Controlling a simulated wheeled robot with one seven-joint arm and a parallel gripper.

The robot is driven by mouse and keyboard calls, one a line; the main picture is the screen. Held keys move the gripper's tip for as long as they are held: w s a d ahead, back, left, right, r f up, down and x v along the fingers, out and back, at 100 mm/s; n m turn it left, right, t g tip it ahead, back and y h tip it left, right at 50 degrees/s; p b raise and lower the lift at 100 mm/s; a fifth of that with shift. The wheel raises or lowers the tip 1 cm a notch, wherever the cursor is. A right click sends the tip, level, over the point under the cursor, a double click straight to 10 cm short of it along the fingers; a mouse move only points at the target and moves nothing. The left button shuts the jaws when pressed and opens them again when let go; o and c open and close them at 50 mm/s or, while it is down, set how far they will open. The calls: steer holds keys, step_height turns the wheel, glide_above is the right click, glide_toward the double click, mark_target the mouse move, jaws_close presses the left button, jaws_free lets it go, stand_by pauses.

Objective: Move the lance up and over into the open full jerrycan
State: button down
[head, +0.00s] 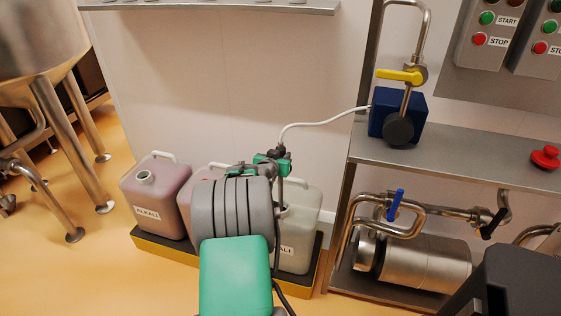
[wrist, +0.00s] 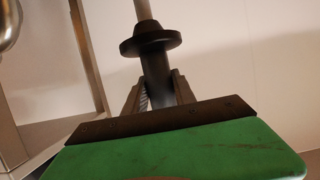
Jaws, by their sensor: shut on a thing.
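My gripper (head: 277,160) is shut on the lance's black grip (wrist: 157,80), just below its wide collar in the wrist view. In the head view the lance (head: 279,188) stands upright over the pale right jerrycan (head: 303,222), and a white hose (head: 320,124) leaves its top. Its lower end is hidden; I cannot tell whether it is inside that can. The left jerrycan (head: 158,195) is pink, with an uncapped mouth (head: 145,177). Another pinkish jerrycan (head: 204,180) stands between them, mostly hidden behind my arm.
The cans stand on a dark, yellow-sided tray (head: 160,249). A steel bench (head: 455,160) at right carries a blue pump box (head: 397,115), where the hose ends. A steel shelf (head: 210,5) hangs above. A tank's legs (head: 60,160) stand at left.

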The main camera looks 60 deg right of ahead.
step_height(320, 180, up, 14)
steer(key=p, duration=0.6)
steer(key=shift+r, duration=0.25)
stand_by(0.4)
